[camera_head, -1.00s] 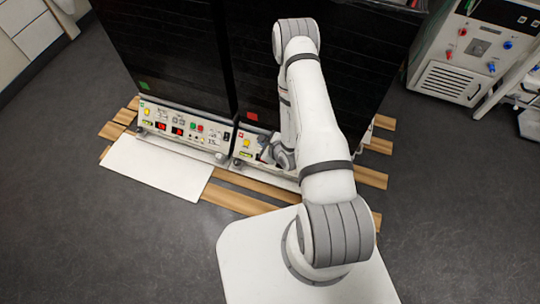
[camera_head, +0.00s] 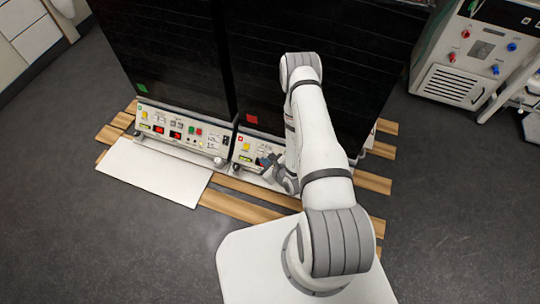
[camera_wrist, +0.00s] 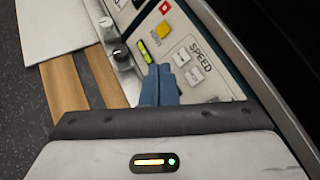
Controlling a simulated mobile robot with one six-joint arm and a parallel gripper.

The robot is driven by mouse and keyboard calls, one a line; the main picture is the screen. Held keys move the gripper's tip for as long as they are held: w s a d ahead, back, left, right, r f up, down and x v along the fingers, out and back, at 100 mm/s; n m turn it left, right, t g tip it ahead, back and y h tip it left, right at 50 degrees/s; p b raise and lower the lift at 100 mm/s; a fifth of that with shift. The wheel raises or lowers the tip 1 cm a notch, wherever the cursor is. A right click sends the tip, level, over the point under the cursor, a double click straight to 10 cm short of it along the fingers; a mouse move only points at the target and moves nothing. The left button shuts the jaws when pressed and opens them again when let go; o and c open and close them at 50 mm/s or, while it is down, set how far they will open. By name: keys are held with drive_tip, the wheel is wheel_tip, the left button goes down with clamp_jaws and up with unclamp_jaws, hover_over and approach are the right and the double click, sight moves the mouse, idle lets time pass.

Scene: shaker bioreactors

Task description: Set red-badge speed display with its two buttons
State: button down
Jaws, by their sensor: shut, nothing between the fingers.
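The red-badge control panel (camera_head: 242,157) is at the foot of the right dark cabinet, partly behind my arm in the head view. In the wrist view its red badge (camera_wrist: 164,7) sits above a yellow button (camera_wrist: 163,30). Two pale buttons, the upper one (camera_wrist: 181,57) and the lower one (camera_wrist: 194,76), lie beside the word SPEED. My gripper (camera_wrist: 160,72) is shut and empty, its blue-grey fingertips just left of these buttons. It also shows at the panel in the head view (camera_head: 266,161). I cannot tell whether it touches the panel. No speed digits are visible on this panel.
A similar panel (camera_head: 180,131) with red lit displays stands to the left. Black and grey knobs (camera_wrist: 120,55) stick out near my fingers. A white board (camera_head: 155,173) and wooden slats (camera_head: 240,207) lie in front. A grey machine (camera_head: 455,60) stands at the right.

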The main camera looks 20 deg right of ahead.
drive_tip(key=w+d+f+b, duration=0.2)
drive_tip(key=w+f, duration=0.1)
drive_tip(key=shift+f+b, duration=0.3)
drive_tip(key=shift+b, duration=0.05)
drive_tip(key=shift+w+d+f+b, duration=0.35)
drive_tip(key=shift+w+d, duration=0.05)
idle(1.6)
drive_tip(key=shift+w+d+f+b, duration=0.15)
drive_tip(key=shift+w+f+b, duration=0.1)
drive_tip(key=shift+w+b, duration=0.1)
drive_tip(key=shift+w+d+f, duration=0.2)
drive_tip(key=shift+f, duration=0.1)
idle(0.7)
drive_tip(key=shift+r, duration=0.1)
drive_tip(key=shift+s+a+r+p, duration=0.3)
drive_tip(key=shift+s+a+r, duration=0.05)
drive_tip(key=shift+s+r, duration=0.15)
idle(0.4)
